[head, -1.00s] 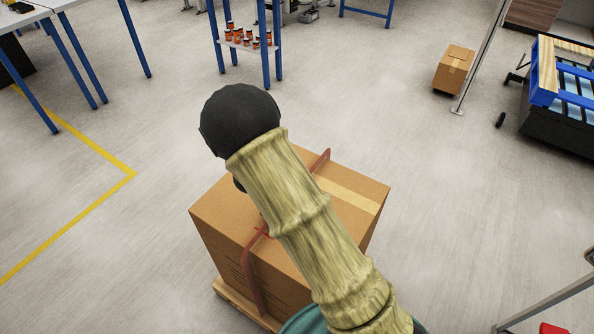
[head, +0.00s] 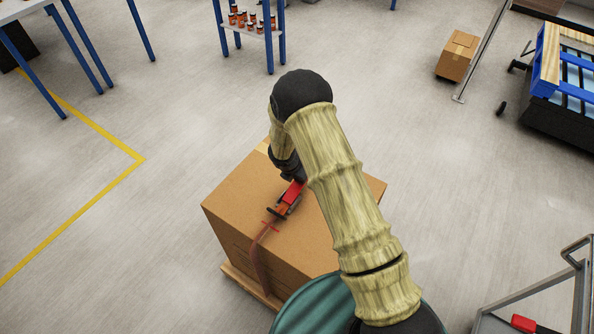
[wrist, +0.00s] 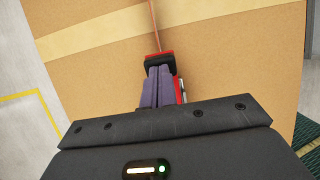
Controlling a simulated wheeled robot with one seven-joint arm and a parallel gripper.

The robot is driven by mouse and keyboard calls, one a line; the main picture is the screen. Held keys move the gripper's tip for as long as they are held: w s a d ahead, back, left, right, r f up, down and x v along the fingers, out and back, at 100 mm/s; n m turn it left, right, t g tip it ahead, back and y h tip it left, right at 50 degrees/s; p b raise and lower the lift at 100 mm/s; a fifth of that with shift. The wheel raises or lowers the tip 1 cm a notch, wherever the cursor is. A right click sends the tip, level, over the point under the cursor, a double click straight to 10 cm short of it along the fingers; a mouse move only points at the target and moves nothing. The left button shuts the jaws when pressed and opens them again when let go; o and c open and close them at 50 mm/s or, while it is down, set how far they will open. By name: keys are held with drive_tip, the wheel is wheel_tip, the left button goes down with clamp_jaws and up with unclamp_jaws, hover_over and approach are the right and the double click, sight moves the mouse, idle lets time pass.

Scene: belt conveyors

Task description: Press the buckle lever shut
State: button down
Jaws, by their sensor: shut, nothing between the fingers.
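The buckle (head: 285,205), red and black, lies on a brown strap (head: 258,262) across the top of a large cardboard box (head: 240,205). In the wrist view the buckle (wrist: 160,58) shows a red edge and a black part at my fingertips. My gripper (wrist: 158,72) is shut, its two purple-grey fingers together, pointing at the buckle and overlapping it. I cannot tell whether they touch it. Fingers and gripper body hide much of the buckle, so the lever's angle cannot be told. In the head view my arm covers part of the box top.
The box stands on a wooden pallet (head: 240,283). A blue-legged shelf (head: 250,32) with small jars stands behind it. A smaller box (head: 457,55) and a metal-framed cart (head: 540,318) are to the right. The floor around is mostly clear.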

drive_tip(key=shift+w+d+f+b, duration=0.2)
drive_tip(key=shift+w+d+f, duration=0.1)
drive_tip(key=shift+w+f, duration=0.2)
drive_tip(key=shift+w+d+f+b, duration=0.15)
drive_tip(key=shift+w+d+f, duration=0.15)
drive_tip(key=shift+f, duration=0.3)
drive_tip(key=shift+w, duration=0.1)
drive_tip(key=shift+d+f, duration=0.15)
drive_tip(key=shift+d, duration=0.1)
drive_tip(key=shift+s, duration=0.2)
drive_tip(key=r+p, duration=0.1)
drive_tip(key=r, duration=0.1)
drive_tip(key=r+p, duration=0.2)
drive_tip(key=shift+w+a+r, duration=0.1)
drive_tip(key=shift+a+r, duration=0.1)
drive_tip(key=shift+r, duration=0.1)
wheel_tip(320, 180, up, 10)
drive_tip(key=shift+b, duration=0.4)
drive_tip(key=shift+w+f, duration=0.1)
